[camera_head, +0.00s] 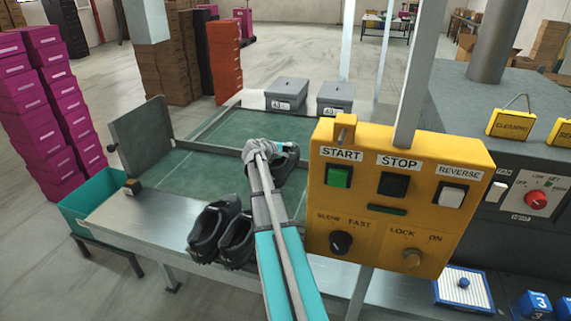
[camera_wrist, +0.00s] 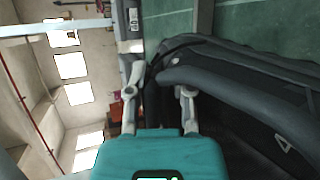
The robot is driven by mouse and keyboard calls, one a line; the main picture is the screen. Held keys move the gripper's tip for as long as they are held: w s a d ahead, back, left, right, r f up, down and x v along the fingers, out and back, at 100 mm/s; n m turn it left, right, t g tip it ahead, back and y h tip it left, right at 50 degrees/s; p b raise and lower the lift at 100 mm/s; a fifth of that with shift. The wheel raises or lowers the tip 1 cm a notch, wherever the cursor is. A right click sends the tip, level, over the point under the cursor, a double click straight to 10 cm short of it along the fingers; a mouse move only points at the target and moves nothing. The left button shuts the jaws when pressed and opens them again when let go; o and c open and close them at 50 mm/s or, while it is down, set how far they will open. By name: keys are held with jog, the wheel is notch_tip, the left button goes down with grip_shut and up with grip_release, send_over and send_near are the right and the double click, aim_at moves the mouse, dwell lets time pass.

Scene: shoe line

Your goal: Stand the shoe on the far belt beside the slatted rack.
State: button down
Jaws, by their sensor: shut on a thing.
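My gripper (camera_head: 268,151) is at the end of my outstretched arm, over the near green belt. It is shut on a dark shoe (camera_head: 287,166), which also shows large in the wrist view (camera_wrist: 240,105). There the two fingers (camera_wrist: 160,94) close on the edge of the shoe's opening. Whether the sole touches the belt is hidden. The far belt (camera_head: 290,127) is the green strip beyond a metal divider. I cannot make out a slatted rack on it; my gripper and the yellow panel hide part of that area.
Two black shoes (camera_head: 221,236) stand on the steel ledge in front. Grey boxes (camera_head: 287,93) stand behind the far belt. A yellow control panel (camera_head: 400,190) blocks the right side. A raised grey plate (camera_head: 142,137) stands at the left. The near belt's left part is clear.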

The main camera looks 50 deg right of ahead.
jog(key=shift+w+d+f, duration=0.15)
jog(key=shift+w+f, duration=0.05)
jog(key=shift+f, duration=0.1)
jog(key=shift+f, duration=0.1)
jog(key=shift+w+d+f+b, duration=0.3)
jog(key=shift+f+b, duration=0.2)
jog(key=shift+b, duration=0.2)
jog(key=shift+a+f+b, duration=0.1)
jog(key=shift+f+b, duration=1.3)
jog(key=shift+f+b, duration=0.35)
jog(key=shift+f, duration=0.05)
jog(key=shift+c, duration=2.4)
grip_release()
jog(key=shift+r, duration=0.1)
